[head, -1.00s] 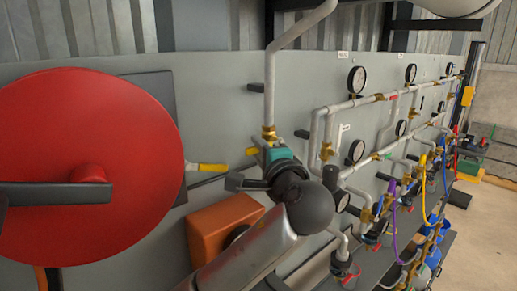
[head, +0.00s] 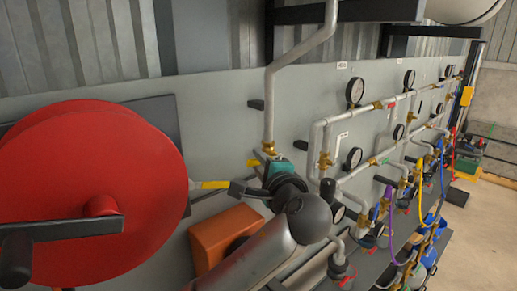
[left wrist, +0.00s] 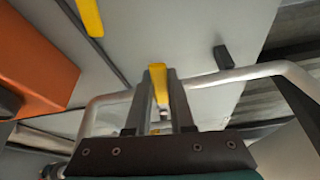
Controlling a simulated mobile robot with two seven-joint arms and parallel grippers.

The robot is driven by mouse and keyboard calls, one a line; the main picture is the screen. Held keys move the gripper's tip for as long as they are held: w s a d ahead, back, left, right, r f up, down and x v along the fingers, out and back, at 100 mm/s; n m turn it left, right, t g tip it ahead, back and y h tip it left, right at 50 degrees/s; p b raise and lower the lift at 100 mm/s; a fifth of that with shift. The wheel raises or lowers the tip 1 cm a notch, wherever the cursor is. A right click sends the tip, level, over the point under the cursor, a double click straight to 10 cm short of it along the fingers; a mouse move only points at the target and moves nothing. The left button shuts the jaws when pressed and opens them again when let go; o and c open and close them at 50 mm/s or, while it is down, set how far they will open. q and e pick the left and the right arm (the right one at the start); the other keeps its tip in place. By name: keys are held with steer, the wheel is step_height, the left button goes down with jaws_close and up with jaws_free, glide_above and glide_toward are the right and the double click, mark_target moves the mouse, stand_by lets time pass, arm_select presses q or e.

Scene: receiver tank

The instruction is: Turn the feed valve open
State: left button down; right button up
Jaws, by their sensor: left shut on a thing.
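My left gripper (left wrist: 160,105) is shut on a yellow lever (left wrist: 158,76), which shows between its two dark fingers in the left wrist view. In the head view the teal body of the left gripper (head: 280,168) is at the panel, just below a brass fitting (head: 269,148) on a vertical grey pipe. A small yellow end (head: 253,163) shows beside it; the fingers and most of the valve are hidden behind my arm. I see no readable label naming the feed valve. My right gripper is not in view.
A second yellow handle (head: 212,184) is left of the gripper. A large red reel (head: 100,180) with a dark crank stands at the left. An orange box (head: 220,232) is below. Pipes, gauges (head: 354,91) and colored hoses fill the panel to the right.

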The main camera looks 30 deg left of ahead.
arm_select(q)
steer(key=shift+w+d+r+m+g+h+p, duration=0.15)
steer(key=shift+r+m+p, duration=0.25)
steer(key=shift+p, duration=0.8)
steer(key=shift+a+r+m+g+h+p, duration=0.1)
steer(key=shift+r+m+g+p, duration=0.25)
steer(key=shift+p, duration=0.9)
steer(key=shift+w+d+r+m+h+p, duration=0.2)
steer(key=shift+m+p, duration=0.25)
steer(key=shift+p, duration=0.75)
steer(key=shift+a+r+m+p, duration=0.1)
steer(key=shift+r+m+p, duration=0.1)
steer(key=shift+m+p, duration=0.35)
steer(key=shift+w+r+g, duration=0.1)
steer(key=shift+g, duration=0.2)
steer(key=shift+w+m, duration=0.1)
steer(key=shift+m, duration=0.25)
steer(key=shift+r, duration=0.1)
steer(key=c, duration=0.8)
jaws_free()
steer(key=b+v, duration=0.1)
steer(key=v, duration=1.4)
steer(key=shift+d+r, duration=0.1)
steer(key=shift+d, duration=0.1)
